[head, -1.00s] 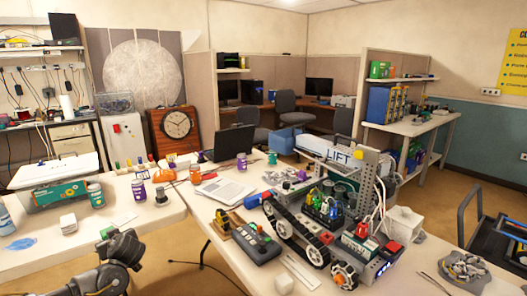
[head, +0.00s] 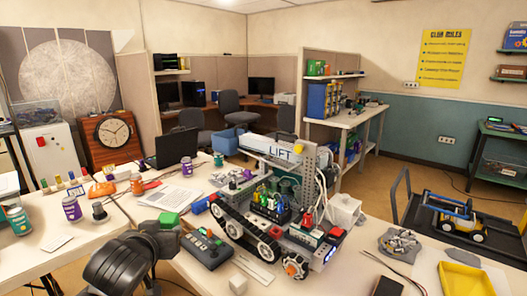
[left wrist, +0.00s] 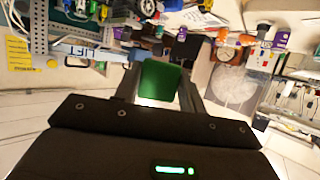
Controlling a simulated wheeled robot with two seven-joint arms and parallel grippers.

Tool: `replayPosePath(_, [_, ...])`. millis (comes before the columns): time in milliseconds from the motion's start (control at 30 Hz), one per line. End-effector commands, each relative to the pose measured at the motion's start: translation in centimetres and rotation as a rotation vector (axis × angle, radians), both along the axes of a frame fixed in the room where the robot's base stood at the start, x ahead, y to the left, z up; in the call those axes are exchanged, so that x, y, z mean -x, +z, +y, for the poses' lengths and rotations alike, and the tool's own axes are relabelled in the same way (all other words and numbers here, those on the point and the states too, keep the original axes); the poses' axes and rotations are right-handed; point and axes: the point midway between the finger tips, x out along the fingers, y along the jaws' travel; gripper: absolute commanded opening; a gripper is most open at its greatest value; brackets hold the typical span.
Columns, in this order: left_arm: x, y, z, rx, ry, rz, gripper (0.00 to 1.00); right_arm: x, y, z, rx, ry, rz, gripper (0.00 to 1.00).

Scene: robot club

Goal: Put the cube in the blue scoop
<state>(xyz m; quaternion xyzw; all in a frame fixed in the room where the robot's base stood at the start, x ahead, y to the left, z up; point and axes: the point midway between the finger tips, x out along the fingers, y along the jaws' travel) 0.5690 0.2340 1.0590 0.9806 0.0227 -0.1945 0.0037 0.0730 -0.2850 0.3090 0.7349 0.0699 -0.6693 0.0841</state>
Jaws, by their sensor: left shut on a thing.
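My left gripper (head: 167,226) is shut on a green cube (head: 168,220), held up near the table's front left part. The cube (left wrist: 160,82) also shows between the fingers (left wrist: 163,95) in the left wrist view. I cannot make out a blue scoop for certain in the current views. My right gripper is not in view.
A tracked robot (head: 265,225) fills the middle of the table, with a grey control box (head: 207,250) beside my gripper. A yellow tray (head: 466,280) is at the lower right. Jars, a laptop (head: 174,148) and papers stand farther back.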

Motion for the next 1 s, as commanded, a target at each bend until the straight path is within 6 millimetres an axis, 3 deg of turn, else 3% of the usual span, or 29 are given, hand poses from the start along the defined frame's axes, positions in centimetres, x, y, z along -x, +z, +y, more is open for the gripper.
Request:
replayPosePath(233, [1.0,0.5,-1.5,0.000,-0.049,0.001,0.18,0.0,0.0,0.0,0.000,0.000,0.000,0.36])
replayPosePath(467, [0.9,0.4,-1.3,-0.001,-0.042,0.002,0.18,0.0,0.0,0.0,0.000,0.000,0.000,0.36])
replayPosePath(567, [0.2,-0.2,-0.3,-0.004,-0.008,0.002,0.18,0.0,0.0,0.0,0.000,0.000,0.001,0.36])
replayPosePath(667, [-1.3,-1.5,2.0,-0.011,0.067,0.002,0.18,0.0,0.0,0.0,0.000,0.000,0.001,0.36])
replayPosePath(800, [-3.8,-4.1,7.2,-0.016,0.220,-0.001,0.18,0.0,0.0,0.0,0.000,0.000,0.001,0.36])
replayPosePath(1000, [-5.8,-7.5,14.4,-0.005,0.415,0.000,0.18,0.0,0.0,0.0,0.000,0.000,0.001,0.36])
